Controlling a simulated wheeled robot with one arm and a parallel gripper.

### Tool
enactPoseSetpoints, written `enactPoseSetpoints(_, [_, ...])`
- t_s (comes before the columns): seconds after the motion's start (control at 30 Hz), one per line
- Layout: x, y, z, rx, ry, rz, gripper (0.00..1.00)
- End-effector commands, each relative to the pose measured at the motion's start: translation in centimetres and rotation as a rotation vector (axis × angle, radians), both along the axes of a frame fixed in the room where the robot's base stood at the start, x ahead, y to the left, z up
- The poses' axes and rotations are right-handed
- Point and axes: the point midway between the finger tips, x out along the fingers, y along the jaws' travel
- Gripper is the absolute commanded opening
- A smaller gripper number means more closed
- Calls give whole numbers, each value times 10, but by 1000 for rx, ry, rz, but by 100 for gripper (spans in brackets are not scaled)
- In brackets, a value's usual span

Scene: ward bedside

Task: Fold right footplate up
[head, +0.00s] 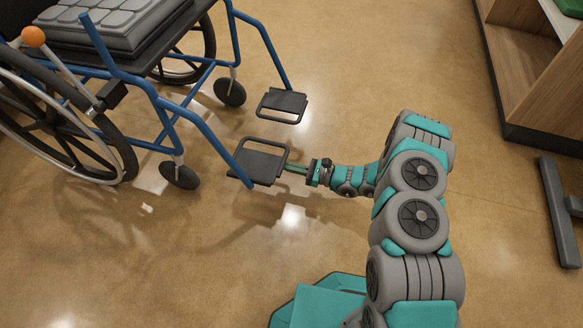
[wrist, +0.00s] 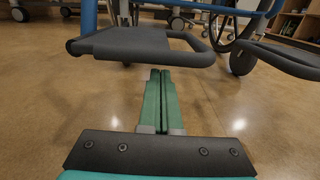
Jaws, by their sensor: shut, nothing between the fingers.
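A blue-framed wheelchair (head: 205,128) stands at the upper left, facing right. Its right footplate (head: 258,166), a dark plate with a loop-shaped rim, is the nearer one and lies folded down, roughly flat. It also shows in the wrist view (wrist: 135,45), across the upper left. My gripper (head: 287,169) is at this plate's outer right edge. In the wrist view my green fingers (wrist: 160,74) are shut together and empty, their tips low at the plate's near edge, seemingly just under it. I cannot tell whether they touch it.
The left footplate (head: 282,104) is also down, just beyond the right one. A front caster (head: 180,175) and large wheel (head: 60,125) stand to the left. A wooden cabinet (head: 530,75) and a dark base bar (head: 558,210) are at the right. The floor between is clear.

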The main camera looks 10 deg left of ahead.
Motion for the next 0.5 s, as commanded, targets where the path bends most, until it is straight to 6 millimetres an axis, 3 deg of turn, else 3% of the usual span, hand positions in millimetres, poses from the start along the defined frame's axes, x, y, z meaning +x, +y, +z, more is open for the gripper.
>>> enactPoseSetpoints(0.4, [2,34,0,0,0,1,0])
enactPoseSetpoints(0.5, [5,32,12,1,-1,-1,0])
